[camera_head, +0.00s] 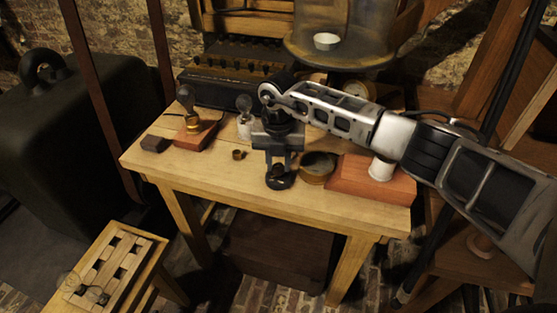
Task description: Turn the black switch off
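My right arm comes in from the right and my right gripper (279,159) points down over the middle of the wooden table. A small round black piece (280,179), which may be the black switch, shows just below the fingertips near the table's front edge. I cannot tell whether the fingers touch it or how far apart they are. A small dark block (154,144) lies at the table's left end, clear of the gripper. My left gripper is not in view.
The wooden table (215,175) also bears a wooden base with a brass piece and bulb (193,125), a tiny brass cup (239,155), a round brass-rimmed dish (318,166) and a reddish wooden block (350,177). A knobbed box (230,87) and a glass vessel (345,35) stand behind.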

